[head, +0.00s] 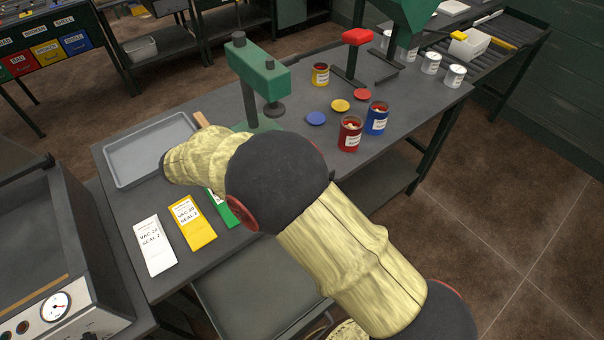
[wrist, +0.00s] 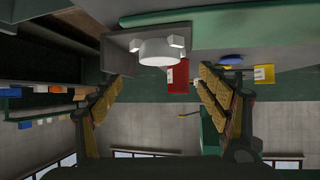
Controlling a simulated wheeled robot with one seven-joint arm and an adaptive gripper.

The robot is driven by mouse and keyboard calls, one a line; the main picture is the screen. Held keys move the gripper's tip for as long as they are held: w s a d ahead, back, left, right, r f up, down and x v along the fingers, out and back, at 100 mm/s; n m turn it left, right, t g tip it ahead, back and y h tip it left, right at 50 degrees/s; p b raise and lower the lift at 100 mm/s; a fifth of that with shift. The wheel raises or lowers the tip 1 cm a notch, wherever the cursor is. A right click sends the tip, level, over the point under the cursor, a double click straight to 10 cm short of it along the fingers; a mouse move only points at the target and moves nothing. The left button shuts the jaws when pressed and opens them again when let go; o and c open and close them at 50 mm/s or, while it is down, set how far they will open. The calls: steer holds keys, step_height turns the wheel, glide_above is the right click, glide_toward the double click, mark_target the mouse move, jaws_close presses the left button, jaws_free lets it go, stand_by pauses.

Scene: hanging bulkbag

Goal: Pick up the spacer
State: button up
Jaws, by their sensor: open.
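No thing is clearly recognisable as the spacer. In the wrist view, a pale rounded piece (wrist: 160,52) with small blocks at its top shows in front of a grey box-like shape, beyond the fingertips; I cannot tell whether it is the spacer. My gripper (wrist: 158,85) is open, its two fingers wide apart with nothing between them. In the head view my arm reaches to the right edge of a shallow grey tray (head: 118,170) and hides the gripper. A small tan piece (head: 201,119) shows partly beside the tray, behind my arm.
A green press (head: 262,78) stands behind my arm. White (head: 154,245), yellow (head: 192,222) and green packets lie on the near table. Red (head: 350,134) and blue (head: 376,118) cans stand to the right. A machine with a gauge (head: 56,307) is at lower left.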

steer(key=shift+w+f, duration=0.1)
steer(key=shift+f, duration=0.2)
steer(key=b+x, duration=0.2)
steer(key=x, duration=0.5)
steer(key=shift+d+f+b, duration=0.15)
steer(key=shift+b, duration=0.15)
steer(key=shift+c, duration=1.3)
steer(key=c, duration=1.1)
steer(key=shift+c, duration=0.8)
